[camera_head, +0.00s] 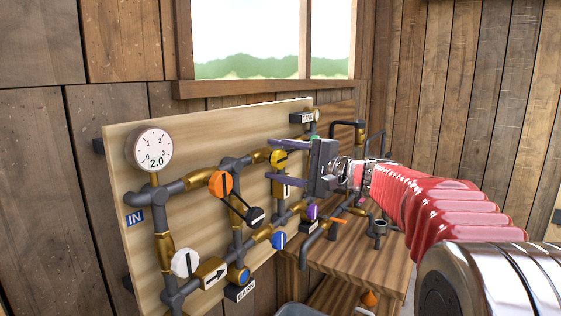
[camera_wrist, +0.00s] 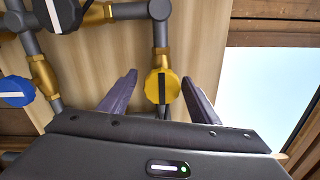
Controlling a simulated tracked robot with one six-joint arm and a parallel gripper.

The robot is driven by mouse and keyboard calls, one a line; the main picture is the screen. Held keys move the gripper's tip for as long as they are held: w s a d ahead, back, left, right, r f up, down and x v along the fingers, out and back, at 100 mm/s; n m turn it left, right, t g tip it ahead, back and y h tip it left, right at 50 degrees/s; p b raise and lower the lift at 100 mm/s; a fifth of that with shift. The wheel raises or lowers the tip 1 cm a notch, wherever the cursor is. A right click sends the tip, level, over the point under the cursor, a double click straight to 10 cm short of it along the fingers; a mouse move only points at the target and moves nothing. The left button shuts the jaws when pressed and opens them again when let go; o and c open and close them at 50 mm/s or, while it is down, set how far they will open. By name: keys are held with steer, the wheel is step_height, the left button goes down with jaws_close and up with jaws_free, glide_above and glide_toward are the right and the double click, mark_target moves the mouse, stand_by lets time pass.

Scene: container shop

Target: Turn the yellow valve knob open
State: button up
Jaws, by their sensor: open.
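The yellow valve knob (camera_head: 279,159) sits on the pipework of the wooden board in the head view, with a dark bar across its face. In the wrist view the yellow knob (camera_wrist: 162,86) lies between my two fingers, its black bar pointing up and down in the picture. My gripper (camera_head: 281,162) is open, with its purple fingers reaching toward the board on either side of the knob. In the wrist view my gripper (camera_wrist: 160,95) shows a gap on both sides of the knob. I cannot tell how deep the fingers reach along the knob.
An orange knob (camera_head: 220,184), a white knob (camera_head: 185,263) and a blue knob (camera_head: 279,240) are on nearby pipes. A gauge (camera_head: 149,148) reads about 2.0 at the board's top left. A wooden bench (camera_head: 345,248) with tools stands below my arm. A window is above.

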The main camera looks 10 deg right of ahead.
steer(key=shift+s+d, duration=0.3)
steer(key=shift+d, duration=0.1)
steer(key=v, duration=1.2)
steer(key=shift+s+d, duration=0.25)
steer(key=shift+s, duration=0.05)
